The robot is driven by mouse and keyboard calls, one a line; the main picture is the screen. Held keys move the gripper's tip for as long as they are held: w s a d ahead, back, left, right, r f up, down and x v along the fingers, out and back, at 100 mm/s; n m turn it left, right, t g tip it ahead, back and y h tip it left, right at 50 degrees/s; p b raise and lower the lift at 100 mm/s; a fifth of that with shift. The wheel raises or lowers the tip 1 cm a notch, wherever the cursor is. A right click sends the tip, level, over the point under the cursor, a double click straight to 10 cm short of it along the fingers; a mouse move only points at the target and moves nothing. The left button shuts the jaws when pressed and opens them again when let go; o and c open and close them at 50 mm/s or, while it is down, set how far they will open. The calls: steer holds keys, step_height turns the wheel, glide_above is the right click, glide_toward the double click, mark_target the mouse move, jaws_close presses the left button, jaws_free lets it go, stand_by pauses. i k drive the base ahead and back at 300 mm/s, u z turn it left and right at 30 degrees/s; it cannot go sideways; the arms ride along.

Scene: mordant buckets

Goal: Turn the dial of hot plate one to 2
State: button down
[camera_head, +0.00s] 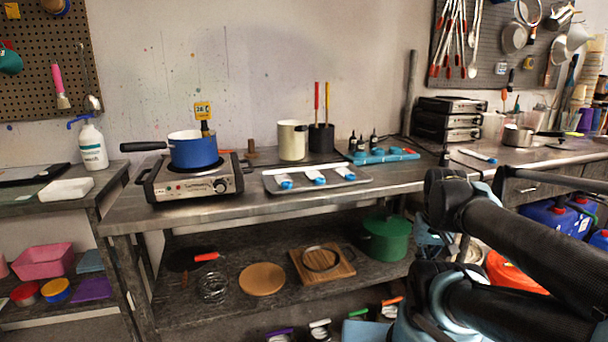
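A hot plate (180,190) with a pale metal front stands at the left end of the grey workbench. Its round dial (221,186) is on the right of the front panel; the setting is too small to read. A blue pot (193,151) with a black handle pointing left sits on top of the hot plate. I cannot make out any number on the hot plate. My arm fills the lower right of the picture, well to the right of the hot plate. My gripper's fingers cannot be made out there.
A metal tray (345,184) with several blue-capped items lies right of the hot plate. A white canister (291,141) and a black holder (321,138) with upright sticks stand behind it. A pump bottle (92,147) stands on the left table. The space directly before the dial looks clear.

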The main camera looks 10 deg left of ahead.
mark_target(219, 185)
steer(key=u, duration=0.75)
steer(key=k, duration=0.6)
steer(key=u, duration=0.25)
